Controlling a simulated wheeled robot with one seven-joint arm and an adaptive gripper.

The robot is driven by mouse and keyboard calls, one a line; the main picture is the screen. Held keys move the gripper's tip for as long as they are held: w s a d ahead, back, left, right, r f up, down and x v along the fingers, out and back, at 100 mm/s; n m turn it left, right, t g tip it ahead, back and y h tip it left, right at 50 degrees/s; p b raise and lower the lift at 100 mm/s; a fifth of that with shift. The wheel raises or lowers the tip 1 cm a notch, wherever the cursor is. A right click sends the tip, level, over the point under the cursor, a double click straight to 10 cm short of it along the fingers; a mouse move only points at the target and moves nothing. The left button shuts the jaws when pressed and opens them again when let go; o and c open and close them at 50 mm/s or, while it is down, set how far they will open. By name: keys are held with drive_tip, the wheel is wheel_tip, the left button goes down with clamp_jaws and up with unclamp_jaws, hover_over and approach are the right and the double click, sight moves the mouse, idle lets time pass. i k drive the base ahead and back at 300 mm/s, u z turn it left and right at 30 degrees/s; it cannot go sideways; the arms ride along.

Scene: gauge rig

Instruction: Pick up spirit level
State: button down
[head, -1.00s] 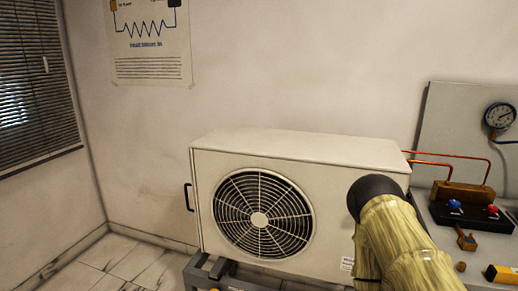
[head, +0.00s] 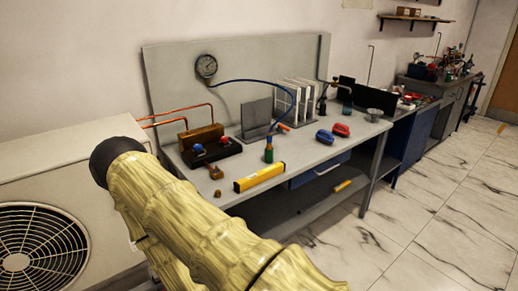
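A yellow bar with dark ends, which looks like the spirit level (head: 259,177), lies flat near the front edge of the grey workbench (head: 300,163). It is right of my arm in the head view, and nothing is touching it. My arm, in a pale yellow cover with a black rounded end, reaches up from the bottom at the left and hides part of the bench's near left end. My gripper does not show.
A pressure gauge (head: 206,66) is on the back panel. The outdoor unit (head: 75,148) is at left. Marble floor (head: 440,205) is clear at right.

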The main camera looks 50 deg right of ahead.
sight(250, 181)
drive_tip(key=z, duration=1.7)
drive_tip(key=k, duration=0.55)
drive_tip(key=z, duration=0.4)
drive_tip(key=i, duration=0.6)
drive_tip(key=u, duration=0.05)
